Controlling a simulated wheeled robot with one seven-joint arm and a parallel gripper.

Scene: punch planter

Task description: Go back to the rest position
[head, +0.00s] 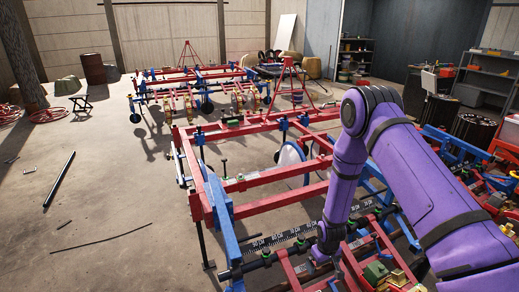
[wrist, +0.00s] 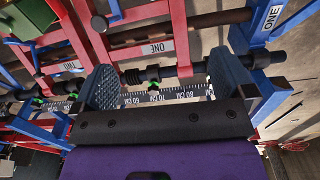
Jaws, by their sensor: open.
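My gripper (wrist: 160,80) is open, its two dark textured fingers wide apart in the wrist view. Between the fingers I see a black ribbed collar with a green part (wrist: 150,76) on a dark bar, with the ruler (wrist: 166,95) marked in centimetres behind it. I cannot tell how far these are from the fingers. Nothing is held. In the head view my purple arm reaches down over the red and blue planter frame (head: 262,180), near the ruler (head: 282,238). My fingers are not clear there.
Another red and blue frame (head: 200,82) stands farther back. A dark pipe (head: 60,180) lies on the floor. The concrete floor at left is mostly clear. Shelves (head: 490,80) stand back right.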

